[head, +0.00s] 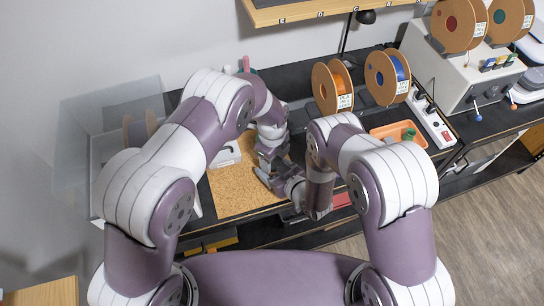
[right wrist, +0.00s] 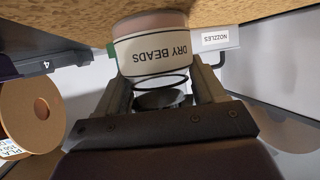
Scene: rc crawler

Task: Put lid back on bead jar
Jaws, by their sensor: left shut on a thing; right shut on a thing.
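The bead jar (right wrist: 152,55) has a white label reading DRY BEADS, upside down in the right wrist view, with a pinkish band beyond it and a dark ring at its near end. A dark round piece that looks like the lid (right wrist: 160,99) sits between the fingers of my right gripper (right wrist: 164,88), close to that ring. I cannot tell whether lid and jar touch. In the head view my left gripper (head: 269,160) points down over the cork mat, shut at the jar, its fingertips mostly hidden. My right gripper meets it from the right.
The cork mat (head: 235,190) lies on a dark bench under my arms. Spools (head: 333,88) and an orange tray (head: 400,134) stand to the right, with a power strip (head: 432,118) beyond. A clear box (head: 110,115) is at left, and a shelf (head: 310,10) overhangs the back.

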